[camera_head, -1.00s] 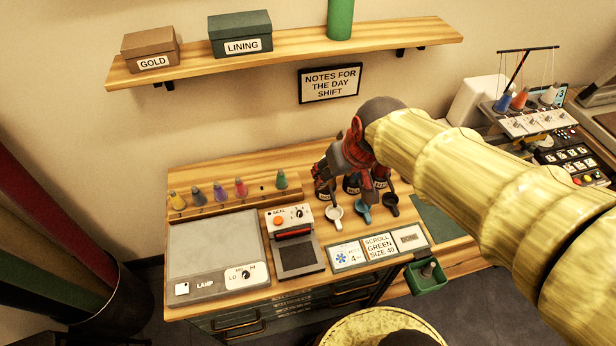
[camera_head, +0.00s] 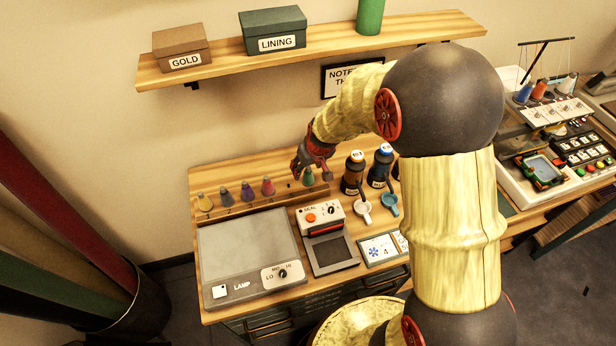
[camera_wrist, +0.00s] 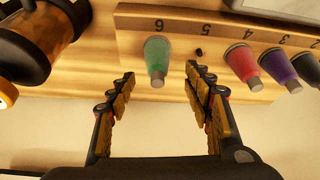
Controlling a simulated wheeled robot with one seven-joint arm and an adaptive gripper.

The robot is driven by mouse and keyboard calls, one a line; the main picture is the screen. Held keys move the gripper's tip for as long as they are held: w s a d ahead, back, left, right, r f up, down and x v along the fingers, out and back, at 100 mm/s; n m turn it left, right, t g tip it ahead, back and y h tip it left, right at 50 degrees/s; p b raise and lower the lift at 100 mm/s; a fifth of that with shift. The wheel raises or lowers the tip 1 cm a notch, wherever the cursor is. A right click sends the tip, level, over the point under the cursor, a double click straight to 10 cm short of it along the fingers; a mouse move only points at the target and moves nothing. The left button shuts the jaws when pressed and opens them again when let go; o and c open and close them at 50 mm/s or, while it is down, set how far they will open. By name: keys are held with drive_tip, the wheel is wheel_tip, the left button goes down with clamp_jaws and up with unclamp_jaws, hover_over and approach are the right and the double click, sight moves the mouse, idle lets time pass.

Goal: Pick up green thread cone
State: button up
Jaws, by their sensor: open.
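The green thread cone (camera_wrist: 157,58) stands on the numbered wooden rack (camera_wrist: 215,32) near the number 6, at the rack's end. In the wrist view my gripper (camera_wrist: 158,85) is open, with its two fingers on either side of and just short of the cone; nothing is between the pads. In the head view my gripper (camera_head: 309,175) is over the right end of the rack, and the green cone (camera_head: 308,177) is partly hidden by it.
Red (camera_wrist: 243,67), purple (camera_wrist: 277,64) and dark cones stand farther along the rack. A dark bottle with amber contents (camera_wrist: 45,35) is close beside the green cone.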

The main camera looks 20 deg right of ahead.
sight(307, 172)
drive_tip(key=b+x, duration=0.1)
drive_tip(key=x, duration=0.4)
drive_tip(key=shift+d+f+b, duration=0.1)
drive_tip(key=shift+d+b, duration=0.1)
drive_tip(key=shift+b, duration=0.15)
drive_tip(key=c, duration=1.3)
